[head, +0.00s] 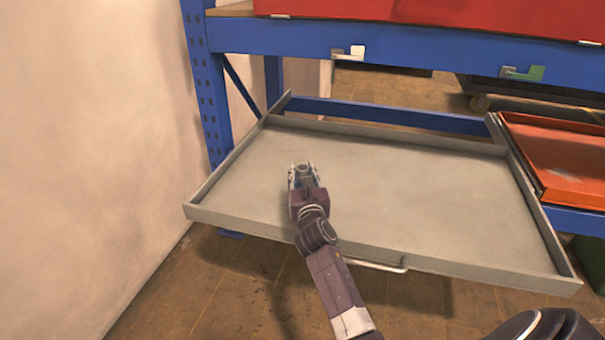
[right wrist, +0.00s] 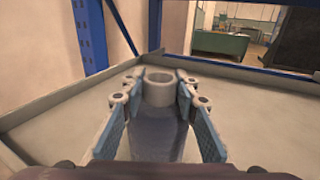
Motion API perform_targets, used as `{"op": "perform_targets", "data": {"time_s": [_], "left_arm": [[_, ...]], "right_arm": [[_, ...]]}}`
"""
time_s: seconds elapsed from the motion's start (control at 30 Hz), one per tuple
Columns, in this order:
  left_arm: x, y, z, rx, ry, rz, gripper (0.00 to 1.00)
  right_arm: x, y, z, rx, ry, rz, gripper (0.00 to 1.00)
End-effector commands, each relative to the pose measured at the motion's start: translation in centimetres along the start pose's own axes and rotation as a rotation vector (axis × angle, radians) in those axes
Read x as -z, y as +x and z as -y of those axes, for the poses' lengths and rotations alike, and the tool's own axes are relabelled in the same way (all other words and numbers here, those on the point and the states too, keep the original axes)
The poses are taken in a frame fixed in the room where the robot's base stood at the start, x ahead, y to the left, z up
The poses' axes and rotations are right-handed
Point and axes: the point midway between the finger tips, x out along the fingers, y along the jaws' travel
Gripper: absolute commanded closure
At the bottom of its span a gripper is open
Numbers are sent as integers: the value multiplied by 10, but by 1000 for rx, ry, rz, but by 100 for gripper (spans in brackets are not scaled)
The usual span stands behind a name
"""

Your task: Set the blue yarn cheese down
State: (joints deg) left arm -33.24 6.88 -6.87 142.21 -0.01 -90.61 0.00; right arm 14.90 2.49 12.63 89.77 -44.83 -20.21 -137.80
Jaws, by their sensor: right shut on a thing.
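The blue yarn cheese (right wrist: 155,135) is a dull blue roll with a pale hollow tube end (right wrist: 158,86), seen between the finger pads in the right wrist view. My right gripper (head: 303,172) is shut on it, with one finger on each side. In the head view the gripper mostly hides the cheese. They are over the left-middle part of a grey pulled-out drawer tray (head: 420,190). I cannot tell whether the cheese touches the tray floor. My left gripper is not in view.
The tray is otherwise empty, with low rims and a front handle (head: 375,265). A blue rack post (head: 208,95) and pale wall (head: 80,150) stand at left. A blue beam (head: 420,55) crosses above the tray's back. An orange tray (head: 565,160) is at right.

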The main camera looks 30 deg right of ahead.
Motion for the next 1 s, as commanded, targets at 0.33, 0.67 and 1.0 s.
{"op": "perform_targets", "data": {"time_s": [0.33, 0.67, 1.0], "left_arm": [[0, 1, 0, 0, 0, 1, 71], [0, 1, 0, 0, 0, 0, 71], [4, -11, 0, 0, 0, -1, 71]], "right_arm": [[2, 0, 0, 0, 0, 0, 62], [1, 0, 0, 0, 0, 0, 54], [-1, -43, 0, -1, -1, -3, 54]]}}
